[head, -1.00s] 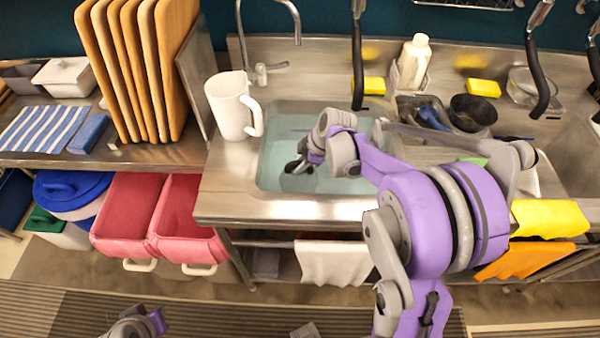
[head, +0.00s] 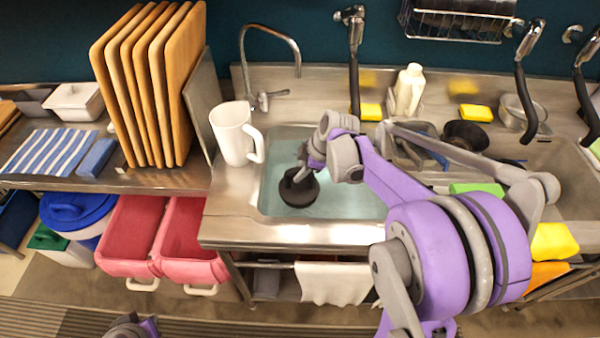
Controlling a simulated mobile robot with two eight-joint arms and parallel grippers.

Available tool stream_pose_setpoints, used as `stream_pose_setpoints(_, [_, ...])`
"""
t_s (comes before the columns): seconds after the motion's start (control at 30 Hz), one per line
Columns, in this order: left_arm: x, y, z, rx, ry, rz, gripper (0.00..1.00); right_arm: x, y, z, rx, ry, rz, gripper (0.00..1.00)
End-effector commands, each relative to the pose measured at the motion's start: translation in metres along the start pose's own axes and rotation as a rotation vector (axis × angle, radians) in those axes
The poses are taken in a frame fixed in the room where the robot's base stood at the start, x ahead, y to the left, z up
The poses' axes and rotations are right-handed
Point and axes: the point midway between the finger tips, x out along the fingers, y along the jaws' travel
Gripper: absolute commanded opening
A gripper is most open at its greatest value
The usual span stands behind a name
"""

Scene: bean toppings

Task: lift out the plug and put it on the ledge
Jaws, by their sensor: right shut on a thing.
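The black round plug (head: 299,192) shows at the left side of the water-filled sink basin (head: 345,205). My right gripper (head: 300,174) reaches in from the right and is shut on the top of the plug. The plug's dark disc hangs below the fingers, over the water. I cannot tell exactly how high it is. The steel ledge (head: 330,82) runs along the back of the sink. My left gripper (head: 135,328) shows only in part at the bottom edge, far from the sink, and its fingers cannot be made out.
A white pitcher (head: 232,135) stands left of the basin, beside the tap (head: 270,97). A yellow sponge (head: 371,111), a white bottle (head: 409,90) and another sponge (head: 476,113) are at the back. A black hose hangs above. The front rim is clear.

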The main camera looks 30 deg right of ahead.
Motion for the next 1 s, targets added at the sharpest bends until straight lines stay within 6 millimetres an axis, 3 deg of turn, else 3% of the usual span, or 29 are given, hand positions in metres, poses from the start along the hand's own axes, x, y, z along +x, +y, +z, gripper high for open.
stream_pose_setpoints(0.1, [-0.006,0.0,-0.007,0.0,0.007,0.0,0.0,-0.01,0.003,-0.004,0.0,0.001,0.002,0.0])
stream_pose_setpoints(0.47, [-0.007,0.0,-0.009,0.0,0.009,0.0,0.0,-0.012,0.003,-0.005,0.0,0.0,0.0,0.0])
stream_pose_setpoints(0.9, [-0.034,0.0,-0.054,0.0,0.061,0.0,0.0,-0.068,0.018,-0.03,-0.001,0.004,0.006,0.0])
stream_pose_setpoints(1.0, [-0.031,0.0,-0.049,0.0,0.055,0.0,0.0,-0.077,0.018,-0.033,0.0,0.001,0.001,0.0])
